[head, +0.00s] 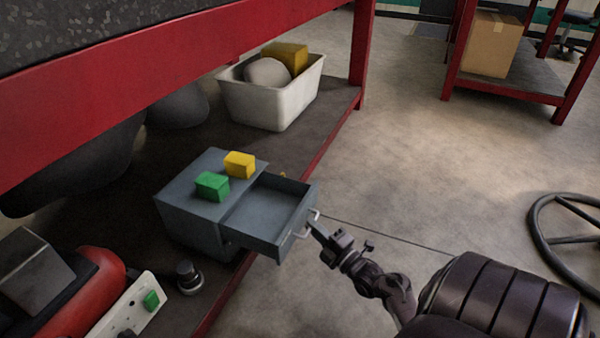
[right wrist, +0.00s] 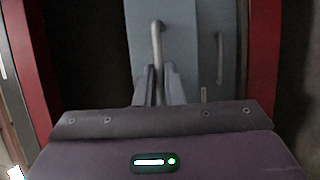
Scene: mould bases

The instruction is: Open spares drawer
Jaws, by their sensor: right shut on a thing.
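A grey drawer cabinet (head: 180,213) stands on the lower shelf of the red-framed bench. One drawer (head: 262,213) is pulled well out toward the right, and its inside looks empty. My right gripper (head: 314,224) is at the drawer front, shut on its metal handle (head: 300,229). In the right wrist view the fingers (right wrist: 157,88) close around the upright-looking handle bar (right wrist: 157,40). A second handle (right wrist: 220,58) shows to the right on the grey front. My left gripper is not in view.
A green block (head: 212,186) and a yellow block (head: 239,164) sit on the cabinet top. A white bin (head: 270,105) stands behind on the shelf. A small dark knob-like object (head: 188,277) is near the cabinet. Open floor lies to the right.

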